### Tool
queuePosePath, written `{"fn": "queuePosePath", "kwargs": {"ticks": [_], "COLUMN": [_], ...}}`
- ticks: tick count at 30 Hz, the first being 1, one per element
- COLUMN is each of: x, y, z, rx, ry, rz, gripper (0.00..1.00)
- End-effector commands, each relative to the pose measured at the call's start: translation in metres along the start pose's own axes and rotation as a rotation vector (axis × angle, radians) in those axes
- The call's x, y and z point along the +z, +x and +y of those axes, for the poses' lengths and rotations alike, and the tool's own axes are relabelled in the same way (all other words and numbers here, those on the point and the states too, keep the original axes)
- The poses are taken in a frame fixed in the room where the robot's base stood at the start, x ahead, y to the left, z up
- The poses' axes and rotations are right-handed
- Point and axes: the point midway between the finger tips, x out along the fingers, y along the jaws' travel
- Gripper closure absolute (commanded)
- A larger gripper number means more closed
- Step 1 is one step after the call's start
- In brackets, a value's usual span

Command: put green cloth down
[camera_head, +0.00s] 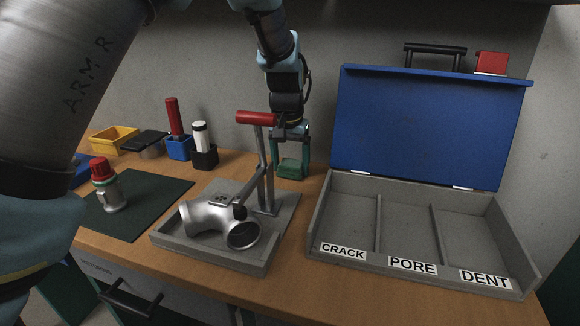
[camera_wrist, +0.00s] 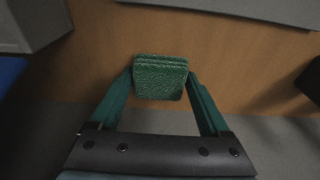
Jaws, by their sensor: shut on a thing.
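The green cloth (camera_wrist: 160,78) is a small folded pad with stacked layers, seen between the fingertips in the wrist view. My gripper (camera_wrist: 160,82) is shut on it, one green finger on each side. In the head view my gripper (camera_head: 291,166) points down behind the lever clamp, over the back of the wooden table (camera_head: 315,185). The cloth (camera_head: 290,170) shows low between the fingers, close to the table top. I cannot tell whether it touches the wood.
A grey fixture (camera_head: 215,254) with a red-handled lever (camera_head: 257,118) and a metal pipe casting (camera_head: 212,215) stands in front of my gripper. An open case (camera_head: 345,190) with a blue lid (camera_head: 430,125) is to the right. A dark green mat (camera_head: 150,222) lies left.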

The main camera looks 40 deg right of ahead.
Motion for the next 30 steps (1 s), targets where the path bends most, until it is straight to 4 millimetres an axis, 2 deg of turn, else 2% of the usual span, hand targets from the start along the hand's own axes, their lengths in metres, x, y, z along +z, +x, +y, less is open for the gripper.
{"fn": "queuePosePath", "kwargs": {"ticks": [6, 7, 11, 20, 23, 30], "x": [0.0, 0.0, 0.0, 0.0, -0.001, -0.001], "y": [0.003, 0.003, 0.003, -0.001, -0.011, -0.051], "z": [0.0, 0.0, 0.0, 0.0, 0.0, 0.0], "rx": [0.0, 0.0, 0.0, 0.0, 0.002, 0.001], "ry": [0.0, 0.0, 0.0, 0.0, 0.0, 0.002], "rz": [0.0, 0.0, 0.0, 0.001, 0.004, 0.005], "gripper": [0.8, 0.17, 0.02, 0.0, 0.0, 0.0]}}
